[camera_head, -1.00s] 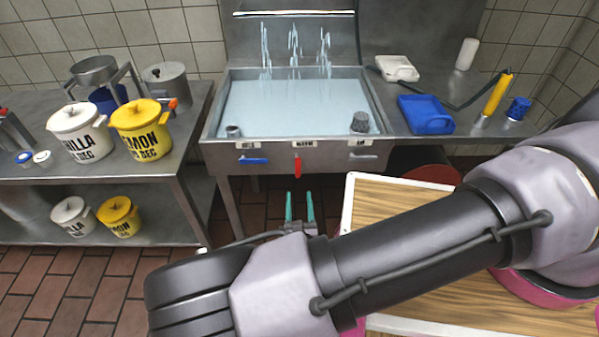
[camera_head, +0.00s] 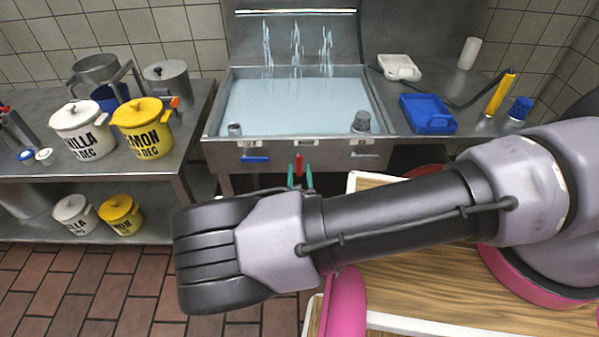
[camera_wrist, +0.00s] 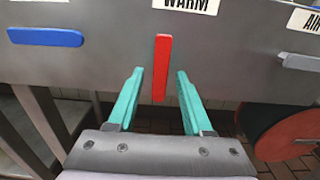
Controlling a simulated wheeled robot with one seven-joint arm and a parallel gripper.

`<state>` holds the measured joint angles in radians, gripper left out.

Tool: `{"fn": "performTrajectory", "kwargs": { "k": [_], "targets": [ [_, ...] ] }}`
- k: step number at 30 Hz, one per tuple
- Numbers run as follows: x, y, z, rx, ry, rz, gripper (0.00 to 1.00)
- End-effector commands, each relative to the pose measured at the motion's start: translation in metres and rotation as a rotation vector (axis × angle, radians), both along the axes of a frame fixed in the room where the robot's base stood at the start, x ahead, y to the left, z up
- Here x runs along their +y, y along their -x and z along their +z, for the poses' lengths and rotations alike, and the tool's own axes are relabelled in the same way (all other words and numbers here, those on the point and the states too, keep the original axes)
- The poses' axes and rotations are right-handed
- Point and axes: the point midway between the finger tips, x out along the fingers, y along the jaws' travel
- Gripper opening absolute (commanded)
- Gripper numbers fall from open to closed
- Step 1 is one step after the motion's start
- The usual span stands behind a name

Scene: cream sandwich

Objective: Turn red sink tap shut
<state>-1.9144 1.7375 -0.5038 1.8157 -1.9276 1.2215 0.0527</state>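The red tap handle (camera_wrist: 162,68) hangs straight down on the sink's front panel, under the label WARM (camera_wrist: 187,5). It also shows in the head view (camera_head: 299,164). My gripper (camera_wrist: 158,78) is open, with its two teal fingers on either side of the red handle's lower end as the wrist view shows it. I see gaps on both sides and cannot tell how far the tips are from the panel. In the head view my gripper (camera_head: 300,172) is just below the handle, partly hidden by my arm. The sink (camera_head: 290,105) is full, with three streams falling into it.
A blue handle (camera_wrist: 45,37) lies level to the left and a grey handle (camera_wrist: 300,62) level to the right. A red round thing (camera_wrist: 290,132) is low at the right. A wood-topped surface (camera_head: 430,270) lies under my arm. Pots stand on the left bench.

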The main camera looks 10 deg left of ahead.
Motion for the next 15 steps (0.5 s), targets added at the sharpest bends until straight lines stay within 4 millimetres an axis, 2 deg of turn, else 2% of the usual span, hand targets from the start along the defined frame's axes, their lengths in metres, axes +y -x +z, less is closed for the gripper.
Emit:
{"fn": "performTrajectory", "kwargs": {
  "k": [1, 3, 4, 15],
  "targets": [
    [0.0, 0.0001, 0.0, 0.0, 0.0, 0.0, 0.3],
    [0.0, 0.0002, 0.0, 0.0, 0.0, 0.0, 0.03],
    [0.0001, 0.0002, 0.0, 0.0, 0.0, 0.0, 0.0],
    [0.0001, 0.0004, 0.0001, 0.0, -0.001, 0.0, 0.0]
  ]
}}
